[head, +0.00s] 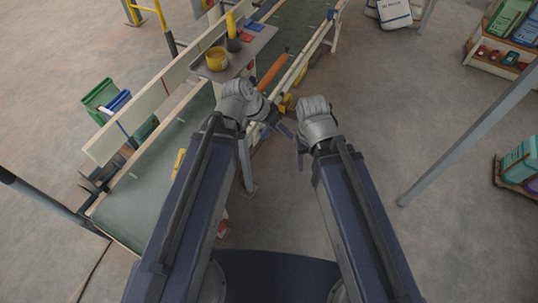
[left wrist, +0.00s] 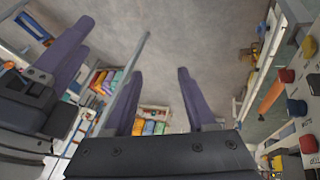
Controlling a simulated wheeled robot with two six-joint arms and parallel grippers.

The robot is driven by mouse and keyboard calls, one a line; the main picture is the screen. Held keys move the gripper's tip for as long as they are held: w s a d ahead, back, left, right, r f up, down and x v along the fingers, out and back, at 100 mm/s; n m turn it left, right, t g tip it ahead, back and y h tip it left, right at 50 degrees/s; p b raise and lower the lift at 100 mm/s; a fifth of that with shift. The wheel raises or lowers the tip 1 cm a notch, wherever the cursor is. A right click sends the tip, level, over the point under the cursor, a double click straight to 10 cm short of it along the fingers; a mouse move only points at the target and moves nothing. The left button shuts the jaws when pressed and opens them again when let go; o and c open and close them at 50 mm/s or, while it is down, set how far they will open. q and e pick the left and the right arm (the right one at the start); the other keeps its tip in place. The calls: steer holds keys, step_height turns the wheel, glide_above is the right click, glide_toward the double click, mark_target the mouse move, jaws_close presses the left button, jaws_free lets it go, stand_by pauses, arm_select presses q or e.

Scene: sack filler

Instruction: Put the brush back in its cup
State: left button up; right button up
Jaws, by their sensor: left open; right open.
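A small grey side table (head: 240,62) beside the conveyor holds a yellow cup (head: 216,60) and a dark cup (head: 234,45) with a yellow upright piece (head: 230,22) at it. I cannot tell for sure which item is the brush; a small yellow object (head: 178,163) also lies by the green belt. My left gripper (head: 277,122) is in front of the table, apart from the cups. In the left wrist view its two purple fingers (left wrist: 160,100) are spread with nothing between them. My right gripper (head: 300,150) is beside it, open and empty.
The green conveyor (head: 150,205) with pale side rails runs along the left. An orange roller-like bar (head: 272,72) lies near my left gripper. A grey post (head: 470,135) and shelves (head: 510,45) stand at right. A panel of coloured knobs (left wrist: 297,107) shows in the left wrist view.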

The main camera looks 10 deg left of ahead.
arm_select(q)
steer(key=s+a+f+n+g+y, duration=0.2)
steer(key=s+f+y, duration=0.1)
steer(key=s+y, duration=0.4)
steer(key=shift+s+a+n+g, duration=0.2)
steer(key=shift+s+n+g, duration=0.2)
steer(key=shift+s, duration=0.3)
